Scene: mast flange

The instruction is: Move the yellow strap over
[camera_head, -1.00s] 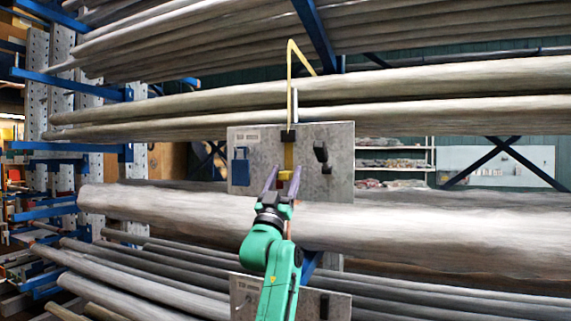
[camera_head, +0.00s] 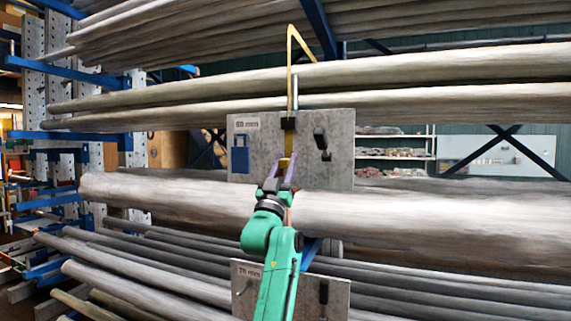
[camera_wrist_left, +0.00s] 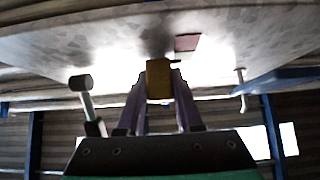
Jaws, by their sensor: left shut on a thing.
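The yellow strap (camera_head: 290,60) is a thin bent band. It rises above the upper grey plate (camera_head: 245,180), passes a black block (camera_head: 288,124) on the plate, and ends in a short yellow piece below it. My left gripper (camera_head: 284,168) is in front of the plate's lower middle, its fingers shut on that yellow lower end. In the left wrist view the yellow end (camera_wrist_left: 158,78) sits between the two fingertips, close under the plate. The fingers hide part of it in the head view. My right gripper is not in view.
The plate carries a blue lock-shaped piece (camera_head: 240,158) on the left and a black lever (camera_head: 321,142) on the right. A thick pale pole (camera_head: 440,222) runs behind my wrist. A second plate (camera_head: 338,295) is lower. More long poles lie on blue rack arms (camera_head: 70,135).

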